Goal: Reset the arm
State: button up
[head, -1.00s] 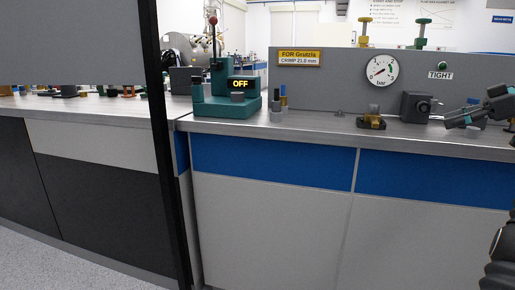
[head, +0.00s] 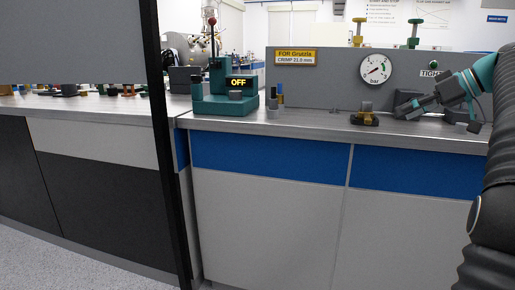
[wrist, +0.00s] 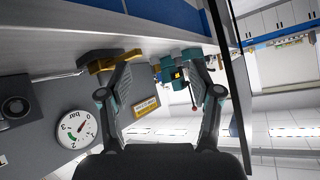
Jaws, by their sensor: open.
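My gripper (head: 404,110) reaches in from the right in the head view, low over the bench, with its fingers pointing left. In the wrist view my gripper (wrist: 163,62) has its two fingers spread wide, with nothing held between them. A small brass fixture on a dark base (head: 364,119) stands on the bench just left of the fingertips; a grey upright piece shows at it. In the wrist view the brass fixture (wrist: 112,62) appears beside the left finger and is partly covered by it; I cannot tell whether they touch.
A teal press (head: 225,104) with an OFF display and red-knobbed lever stands left on the bench (head: 215,124). Behind is a grey panel (head: 330,70) with a pressure gauge (head: 376,69). A dark post (head: 160,140) stands at left. The bench front between press and fixture is mostly clear.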

jog(key=s+a+f+m+h, duration=0.1)
jog(key=s+a+f+m, duration=0.15)
jog(key=s+a, duration=0.2)
jog(key=s+a+f+m+g+h, duration=0.1)
jog(key=s+a+f+h, duration=0.15)
jog(key=a, duration=0.35)
jog(key=s+a+f+m+h, duration=0.1)
jog(key=s+a+f+m, duration=0.1)
jog(key=s+a+f, duration=0.3)
jog(key=s+a+f+h, duration=0.2)
jog(key=s+a+f, duration=0.1)
jog(key=s+f, duration=0.6)
jog(key=s+a+f+m+h, duration=0.1)
jog(key=s+a+f+h, duration=0.1)
jog(key=s+f, duration=0.8)
jog(key=shift+s+a+f, duration=0.3)
jog(key=shift+s+a, duration=0.2)
jog(key=shift+s, duration=0.1)
